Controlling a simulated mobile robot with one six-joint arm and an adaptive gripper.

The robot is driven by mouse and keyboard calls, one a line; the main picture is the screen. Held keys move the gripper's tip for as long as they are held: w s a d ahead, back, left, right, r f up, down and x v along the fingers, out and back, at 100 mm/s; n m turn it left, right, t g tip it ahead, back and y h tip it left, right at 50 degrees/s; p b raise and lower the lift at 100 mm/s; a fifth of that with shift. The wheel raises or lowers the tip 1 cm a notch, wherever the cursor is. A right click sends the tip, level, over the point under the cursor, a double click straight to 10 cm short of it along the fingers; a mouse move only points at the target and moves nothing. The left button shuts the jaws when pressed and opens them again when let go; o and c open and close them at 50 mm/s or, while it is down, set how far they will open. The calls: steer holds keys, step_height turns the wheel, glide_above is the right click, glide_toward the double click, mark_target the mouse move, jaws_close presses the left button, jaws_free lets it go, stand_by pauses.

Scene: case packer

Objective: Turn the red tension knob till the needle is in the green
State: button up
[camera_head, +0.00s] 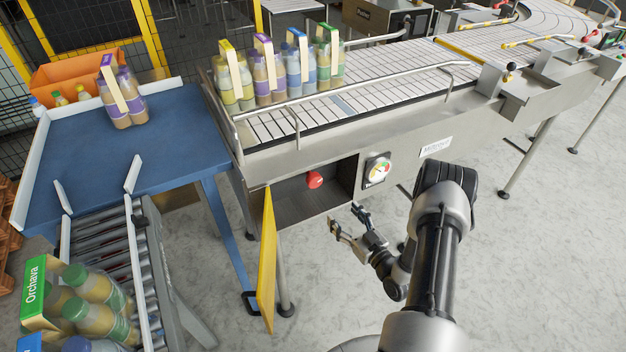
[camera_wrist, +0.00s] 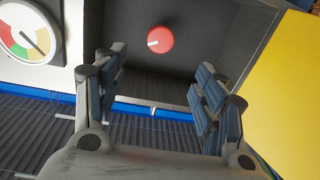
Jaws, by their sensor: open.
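The red tension knob (camera_head: 314,180) sits inside an open, dark compartment (camera_head: 290,203) in the side of the conveyor frame. In the wrist view the knob (camera_wrist: 160,39) is above and between my fingertips, with a small white mark on its face. A round gauge (camera_head: 379,169) with coloured bands is on the panel to the right of the compartment. In the wrist view the gauge (camera_wrist: 29,32) shows partly at the upper left; I cannot tell surely which band its needle is in. My gripper (camera_head: 346,219) is open and empty, apart from the knob, in front of and below it.
A yellow door (camera_head: 267,262) hangs open at the compartment's left side. Bottle packs (camera_head: 270,79) stand on the conveyor above. A blue table (camera_head: 80,150) and a roller track (camera_head: 112,255) are at left. Floor in front of the panel is clear.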

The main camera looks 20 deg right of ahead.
mark_target(316, 183)
steer(key=w, duration=0.5)
steer(key=w+a+b, duration=0.1)
steer(key=w, duration=0.5)
steer(key=w+b, duration=0.1)
steer(key=w, duration=0.5)
steer(key=shift+w+a, duration=0.1)
steer(key=shift+a, duration=0.25)
steer(key=shift+c, duration=0.5)
steer(key=c, duration=1)
